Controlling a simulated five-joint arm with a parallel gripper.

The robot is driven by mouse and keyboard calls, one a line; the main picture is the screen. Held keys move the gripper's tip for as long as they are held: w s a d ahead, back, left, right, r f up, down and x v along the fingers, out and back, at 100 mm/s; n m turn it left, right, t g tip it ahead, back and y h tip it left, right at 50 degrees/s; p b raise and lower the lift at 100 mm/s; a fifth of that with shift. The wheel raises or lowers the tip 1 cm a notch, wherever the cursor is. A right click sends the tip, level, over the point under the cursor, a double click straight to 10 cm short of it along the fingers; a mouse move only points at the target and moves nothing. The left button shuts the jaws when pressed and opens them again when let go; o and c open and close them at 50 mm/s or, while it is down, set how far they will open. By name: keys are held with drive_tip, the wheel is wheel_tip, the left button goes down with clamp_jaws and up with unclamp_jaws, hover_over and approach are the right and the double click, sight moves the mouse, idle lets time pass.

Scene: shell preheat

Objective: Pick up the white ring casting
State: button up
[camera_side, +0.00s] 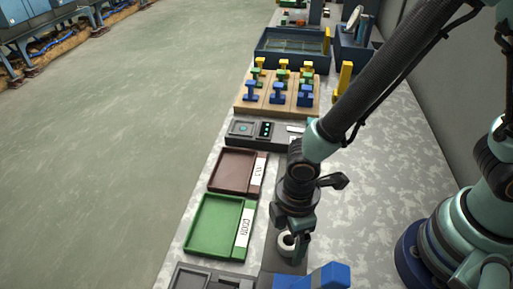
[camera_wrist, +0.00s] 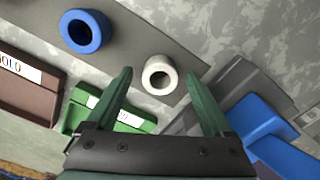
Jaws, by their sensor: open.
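The white ring casting (camera_wrist: 160,61) lies on a dark grey strip in the wrist view, its hole facing the camera. My gripper (camera_wrist: 158,75) is open, with one green finger to each side of the ring in the picture. The ring shows between the fingertips, and I see no contact. In the side view the white ring (camera_side: 283,239) is at the bottom centre, partly hidden by my gripper (camera_side: 296,250). The exact height of the fingertips above the strip is hard to tell.
A blue ring (camera_wrist: 98,26) lies on the same strip, left of the white one. A green tray (camera_side: 216,226) and a brown tray (camera_side: 232,171) stand left of my gripper. A blue block (camera_side: 330,275) stands close by at the bottom. A wooden rack (camera_side: 275,107) is further back.

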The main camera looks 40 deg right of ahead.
drive_tip(key=shift+f, duration=0.1)
clamp_jaws()
idle(0.3)
